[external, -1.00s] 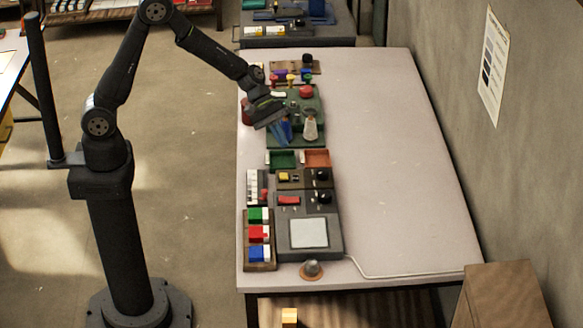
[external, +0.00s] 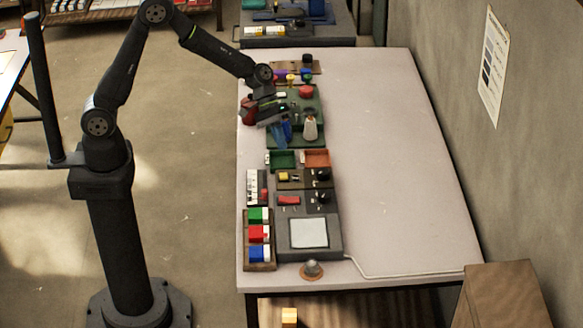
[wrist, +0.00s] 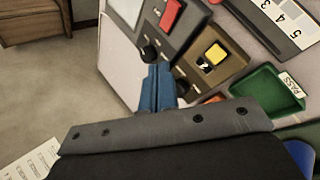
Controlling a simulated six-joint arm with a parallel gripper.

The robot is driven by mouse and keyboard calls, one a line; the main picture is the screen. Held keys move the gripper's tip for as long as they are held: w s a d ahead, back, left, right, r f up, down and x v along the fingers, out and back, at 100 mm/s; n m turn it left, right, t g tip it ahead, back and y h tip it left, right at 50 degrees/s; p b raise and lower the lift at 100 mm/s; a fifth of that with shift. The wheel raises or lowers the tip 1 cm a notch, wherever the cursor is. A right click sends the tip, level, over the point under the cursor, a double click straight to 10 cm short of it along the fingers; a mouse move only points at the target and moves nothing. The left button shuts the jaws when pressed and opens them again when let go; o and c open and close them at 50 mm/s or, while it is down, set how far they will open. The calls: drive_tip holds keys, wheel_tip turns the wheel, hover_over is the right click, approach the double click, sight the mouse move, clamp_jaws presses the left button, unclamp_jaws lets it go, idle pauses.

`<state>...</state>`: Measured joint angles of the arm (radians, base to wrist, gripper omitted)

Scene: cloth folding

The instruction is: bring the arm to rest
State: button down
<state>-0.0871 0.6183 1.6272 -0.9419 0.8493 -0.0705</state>
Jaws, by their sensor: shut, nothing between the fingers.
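My gripper (external: 283,136) hangs over the left side of the table, above the green board with the grey-white cone. Its blue fingers point down and slightly to the right in the external view. In the wrist view my blue fingers (wrist: 157,88) lie side by side, shut with nothing between them. My arm reaches out from its post at the left, bent at the elbow. No cloth shows in either view.
Under and around my gripper are a green board with a grey-white cone (external: 310,128) and a red button (external: 305,92). A green tray (external: 282,159), an orange tray (external: 317,158) and a grey panel (external: 328,245) lie nearer. The table's right side (external: 390,150) is clear.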

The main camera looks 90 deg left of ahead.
drive_tip(key=m+g, duration=0.1)
drive_tip(key=m, duration=0.3)
drive_tip(key=d+r+m+g+y, duration=0.1)
drive_tip(key=m, duration=0.3)
drive_tip(key=m+y, duration=0.1)
drive_tip(key=m, duration=0.3)
drive_tip(key=shift+s+d+r+m+g, duration=0.2)
drive_tip(key=shift+r+m+g, duration=0.1)
drive_tip(key=shift+r+g, duration=0.1)
